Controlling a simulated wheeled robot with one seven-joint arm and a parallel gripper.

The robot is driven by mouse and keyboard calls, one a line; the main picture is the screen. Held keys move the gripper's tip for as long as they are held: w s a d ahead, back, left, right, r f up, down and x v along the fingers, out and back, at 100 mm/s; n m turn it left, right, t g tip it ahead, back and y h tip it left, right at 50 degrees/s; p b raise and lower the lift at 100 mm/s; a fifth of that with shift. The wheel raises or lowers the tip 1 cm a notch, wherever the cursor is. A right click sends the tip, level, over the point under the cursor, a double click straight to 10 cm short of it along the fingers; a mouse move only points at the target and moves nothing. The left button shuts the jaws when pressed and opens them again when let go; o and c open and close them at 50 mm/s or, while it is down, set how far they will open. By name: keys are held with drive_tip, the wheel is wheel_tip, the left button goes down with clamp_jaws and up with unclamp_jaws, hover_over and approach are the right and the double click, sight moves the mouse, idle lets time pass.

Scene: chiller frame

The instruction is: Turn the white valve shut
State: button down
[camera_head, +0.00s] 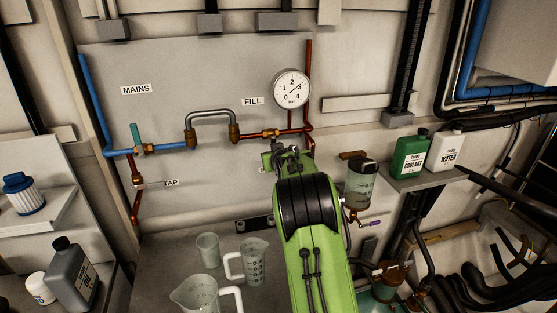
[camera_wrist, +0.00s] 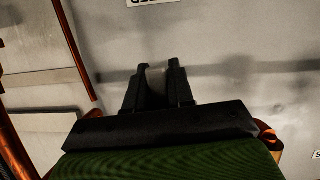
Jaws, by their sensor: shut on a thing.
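My gripper (camera_head: 287,152) is below the copper pipe by the FILL label, just right of the brass valve (camera_head: 270,133). In the wrist view its dark fingers (camera_wrist: 160,68) stand a little apart, near the grey panel. No white valve handle shows clearly there; my arm and gripper body cover part of that area. A small pale fitting (camera_head: 150,183) by the TAP label is well left of my gripper.
A round gauge (camera_head: 291,88) is above my gripper. A teal-handled valve (camera_head: 136,137) is at the left. Clear jugs (camera_head: 253,262) stand on the bench below. A green coolant bottle (camera_head: 410,155) and a white water bottle (camera_head: 445,151) stand on a right shelf.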

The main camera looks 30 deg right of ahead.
drive_tip(key=shift+w+a+m+y+b, duration=0.15)
drive_tip(key=shift+a+m+y+b, duration=0.2)
drive_tip(key=shift+a+m+y, duration=0.3)
drive_tip(key=c, duration=1.1)
unclamp_jaws()
drive_tip(key=shift+a, duration=0.1)
drive_tip(key=shift+o, duration=0.2)
drive_tip(key=b+v, duration=0.2)
drive_tip(key=v, duration=1.3)
drive_tip(key=shift+s, duration=0.4)
